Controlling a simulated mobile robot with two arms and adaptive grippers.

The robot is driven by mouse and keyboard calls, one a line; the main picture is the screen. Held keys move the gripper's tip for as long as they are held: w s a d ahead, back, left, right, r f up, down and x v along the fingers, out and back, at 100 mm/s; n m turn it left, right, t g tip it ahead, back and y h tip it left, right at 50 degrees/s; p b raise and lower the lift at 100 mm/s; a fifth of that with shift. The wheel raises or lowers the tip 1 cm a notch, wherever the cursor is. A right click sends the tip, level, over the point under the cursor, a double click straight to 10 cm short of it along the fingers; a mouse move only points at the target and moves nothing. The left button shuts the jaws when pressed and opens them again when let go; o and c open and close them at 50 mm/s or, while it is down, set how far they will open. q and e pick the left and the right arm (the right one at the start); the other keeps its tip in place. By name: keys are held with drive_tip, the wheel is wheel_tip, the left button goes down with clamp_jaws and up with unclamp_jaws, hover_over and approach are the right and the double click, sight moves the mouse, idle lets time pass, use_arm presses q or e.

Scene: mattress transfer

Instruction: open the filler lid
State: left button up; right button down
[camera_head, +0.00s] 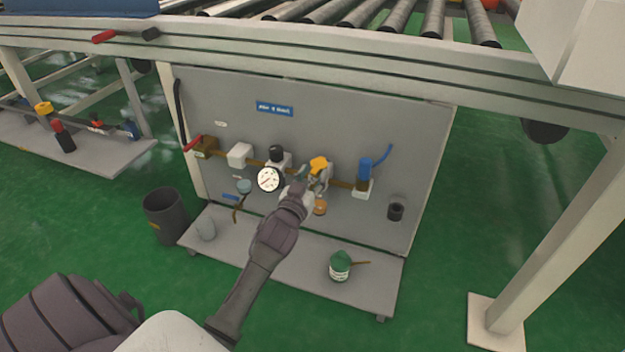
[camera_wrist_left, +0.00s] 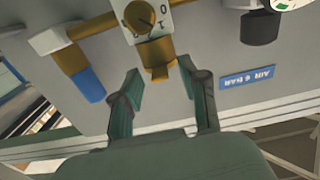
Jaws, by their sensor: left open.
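No part is labelled as the filler lid, so I cannot tell for sure which one it is. A yellow-orange fitting (camera_head: 319,164) stands out on the grey panel's pipe row. In the left wrist view a brass-coloured piece (camera_wrist_left: 158,66) lies just ahead of the fingertips, beside an orange knob (camera_wrist_left: 139,17) marked 0 and 1. My left gripper (camera_head: 314,178) is open, its fingers in front of the panel by the yellow-orange fitting. In the left wrist view the open gripper (camera_wrist_left: 168,78) holds nothing, its fingers on either side of the brass piece's end. My right gripper is not seen.
A gauge (camera_head: 269,179) and a blue cylinder (camera_head: 365,171) flank the yellow-orange fitting. A green can (camera_head: 340,266) stands on the shelf below. A dark bin (camera_head: 165,214) is at the left. A roller conveyor frame (camera_head: 300,52) overhangs the panel.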

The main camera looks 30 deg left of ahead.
use_arm(q)
drive_tip(key=shift+w+a, duration=0.1)
drive_tip(key=shift+w, duration=0.1)
clamp_jaws()
drive_tip(key=shift+r+p, duration=0.1)
drive_tip(key=shift+p, duration=0.2)
drive_tip(key=shift+r+p, duration=0.1)
drive_tip(key=shift+p, duration=0.2)
